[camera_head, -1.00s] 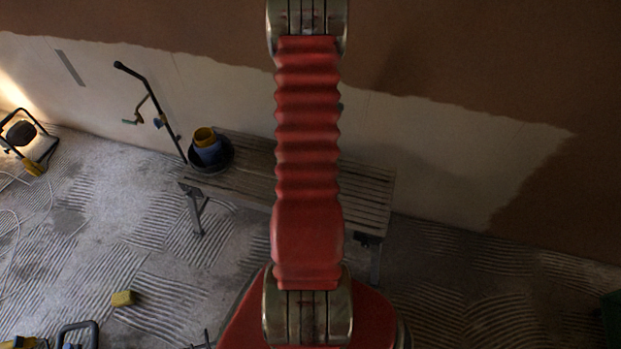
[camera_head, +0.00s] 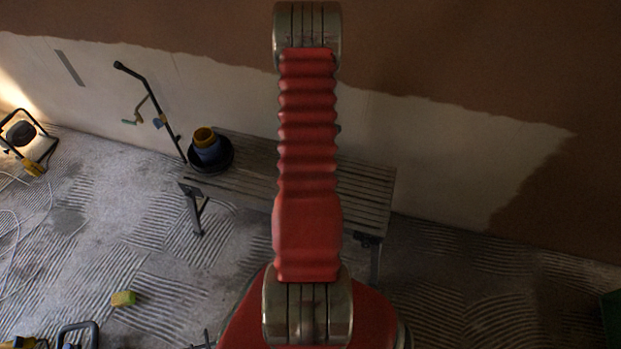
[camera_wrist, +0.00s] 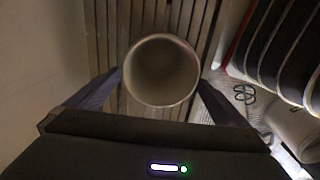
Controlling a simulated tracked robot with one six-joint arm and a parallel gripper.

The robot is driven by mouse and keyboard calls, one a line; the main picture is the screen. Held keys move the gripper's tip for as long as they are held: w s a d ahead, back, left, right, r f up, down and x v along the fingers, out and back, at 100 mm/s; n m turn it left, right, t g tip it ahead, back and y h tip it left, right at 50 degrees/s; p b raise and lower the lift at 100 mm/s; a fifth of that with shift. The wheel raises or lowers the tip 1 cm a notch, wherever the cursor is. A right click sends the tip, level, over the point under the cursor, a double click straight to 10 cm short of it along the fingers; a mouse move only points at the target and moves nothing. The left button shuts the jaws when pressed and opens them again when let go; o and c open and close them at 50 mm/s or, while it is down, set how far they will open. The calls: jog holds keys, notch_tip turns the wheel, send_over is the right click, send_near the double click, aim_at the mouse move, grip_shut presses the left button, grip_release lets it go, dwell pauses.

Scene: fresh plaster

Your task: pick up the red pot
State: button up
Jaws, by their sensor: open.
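In the wrist view a round open vessel (camera_wrist: 160,72) is seen from above, with a pale rim and a dim grey-brown inside. My gripper (camera_wrist: 161,82) is open, with one dark finger on each side of the vessel. Whether the fingers touch it is not clear. The slatted bench (camera_head: 365,195) lies below. In the head view my red arm hides the middle of the bench, and neither the gripper nor a red pot shows.
Blue and yellow containers (camera_head: 206,146) stand in a dark round tub (camera_head: 226,156) at the bench's left end. A black pole (camera_head: 150,100) leans beside them. The plastered wall (camera_head: 440,140) runs behind the bench. A yellow-green block (camera_head: 123,299) lies on the floor.

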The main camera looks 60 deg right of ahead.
jog(key=shift+s+f, duration=0.2)
jog(key=shift+f, duration=2.4)
jog(key=c, duration=1.1)
